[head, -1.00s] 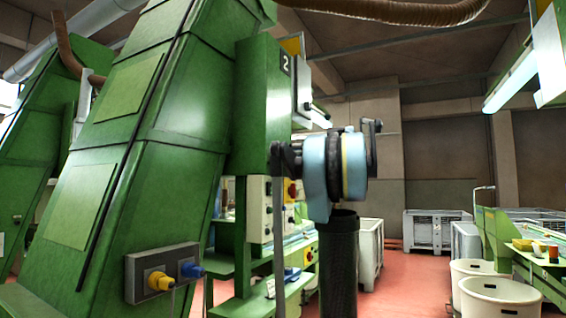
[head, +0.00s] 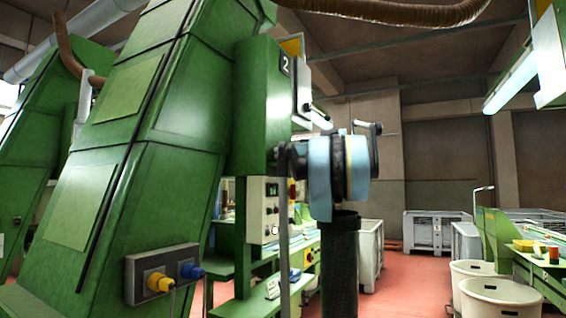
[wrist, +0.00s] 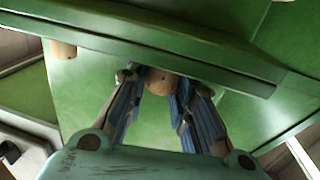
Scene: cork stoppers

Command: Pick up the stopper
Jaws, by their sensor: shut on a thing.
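In the wrist view, a light brown cork stopper (wrist: 158,83) sits between the two fingers of my gripper (wrist: 157,78). The fingers are shut on it, one on each side. The fingers and a dark green edge beyond them hide part of it. Behind it is a green surface (wrist: 85,95); I cannot tell whether the stopper still touches it. A second cork piece (wrist: 62,50) is at the upper left of the wrist view, apart from my gripper. In the head view, neither my fingers nor the held stopper can be made out.
A long green bar (wrist: 225,62) crosses the wrist view just beyond the fingers. In the head view, a tall green machine (head: 150,130) fills the left. White bins (head: 500,298) stand at the lower right on a red floor (head: 405,275).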

